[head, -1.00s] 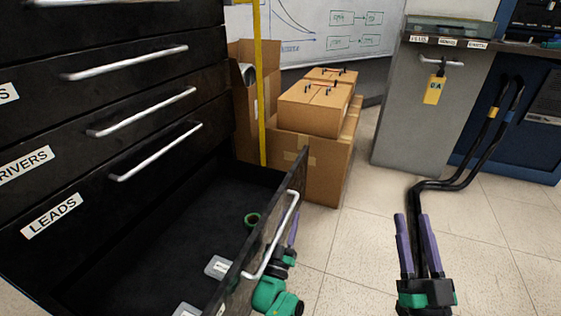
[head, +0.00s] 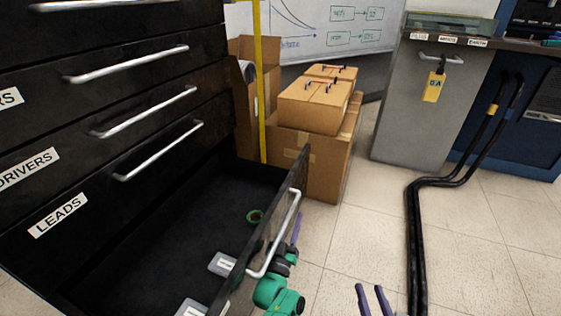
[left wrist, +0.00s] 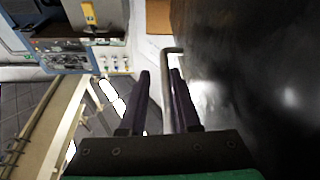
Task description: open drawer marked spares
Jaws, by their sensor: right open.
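A black cabinet has a bottom drawer (head: 150,262) standing pulled out, its floor visible. Its front's outer face carries a metal handle (head: 272,238); no "spares" label is readable from here. My left gripper (head: 296,232) is at the outer side of that front, partly hidden by it. In the left wrist view, my left gripper (left wrist: 160,75) has its two purple fingers apart, with the handle bar (left wrist: 168,90) between them, nearer the right finger. My right gripper (head: 372,300) is open and empty over the floor at the bottom edge.
Closed drawers above include ones labelled DRIVERS (head: 28,168) and LEADS (head: 58,215). Black cables (head: 414,235) run along the floor at right.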

